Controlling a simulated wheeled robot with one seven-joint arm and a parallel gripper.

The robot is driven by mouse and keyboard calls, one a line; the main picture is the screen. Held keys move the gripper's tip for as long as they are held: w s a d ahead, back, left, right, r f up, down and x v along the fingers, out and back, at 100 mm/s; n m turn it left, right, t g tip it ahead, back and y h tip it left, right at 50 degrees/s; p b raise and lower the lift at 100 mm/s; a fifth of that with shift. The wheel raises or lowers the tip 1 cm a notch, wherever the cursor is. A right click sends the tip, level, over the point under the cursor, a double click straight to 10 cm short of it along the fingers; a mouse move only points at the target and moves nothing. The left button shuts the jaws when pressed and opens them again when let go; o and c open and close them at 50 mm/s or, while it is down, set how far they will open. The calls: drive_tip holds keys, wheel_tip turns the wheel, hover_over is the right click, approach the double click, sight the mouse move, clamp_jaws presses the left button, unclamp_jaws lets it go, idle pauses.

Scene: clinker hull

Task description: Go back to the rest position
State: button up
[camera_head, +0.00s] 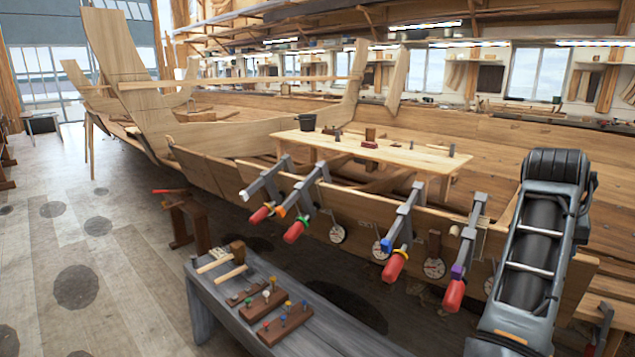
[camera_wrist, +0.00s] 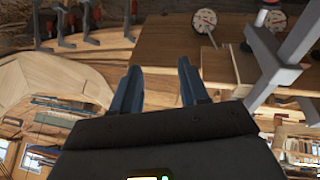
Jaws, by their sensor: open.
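My gripper (camera_wrist: 160,84) shows in the wrist view with its two blue-grey fingers apart and nothing between them. Wooden planking lies behind the fingers, and they touch nothing that I can see. In the head view my arm rises at the right edge, in front of the hull, and my gripper cannot be made out there.
Clamps with red handles, such as one (camera_head: 396,265), grip the hull's plank edge, with round dials (camera_head: 338,234) below. A grey bench (camera_head: 206,300) holds mallets and peg blocks. A light wooden table (camera_head: 395,152) stands inside the hull.

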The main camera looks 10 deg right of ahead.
drive_tip(key=s+f+n+t+h, duration=0.35)
drive_tip(key=s+f, duration=0.25)
drive_tip(key=f, duration=0.4)
drive_tip(key=s+a+f+n+t+y, duration=0.2)
drive_tip(key=s+a+f+n+t, duration=0.15)
drive_tip(key=s+a, duration=0.2)
drive_tip(key=s+a+f+n+t+y, duration=0.25)
drive_tip(key=s+a+f, duration=0.2)
drive_tip(key=s, duration=0.25)
drive_tip(key=s+a+n+t+y, duration=0.1)
drive_tip(key=s+a+y, duration=0.2)
drive_tip(key=s+a, duration=0.9)
drive_tip(key=s+a+r+m+y, duration=0.1)
drive_tip(key=s+a+r, duration=0.2)
drive_tip(key=s, duration=0.3)
drive_tip(key=s+a+r+m+t+y, duration=0.1)
drive_tip(key=s+a+r, duration=0.2)
drive_tip(key=s+r, duration=0.2)
drive_tip(key=shift+s+a+y, duration=0.3)
drive_tip(key=shift+s+a, duration=0.05)
drive_tip(key=shift+s, duration=0.9)
drive_tip(key=shift+r, duration=0.1)
drive_tip(key=shift+c, duration=0.4)
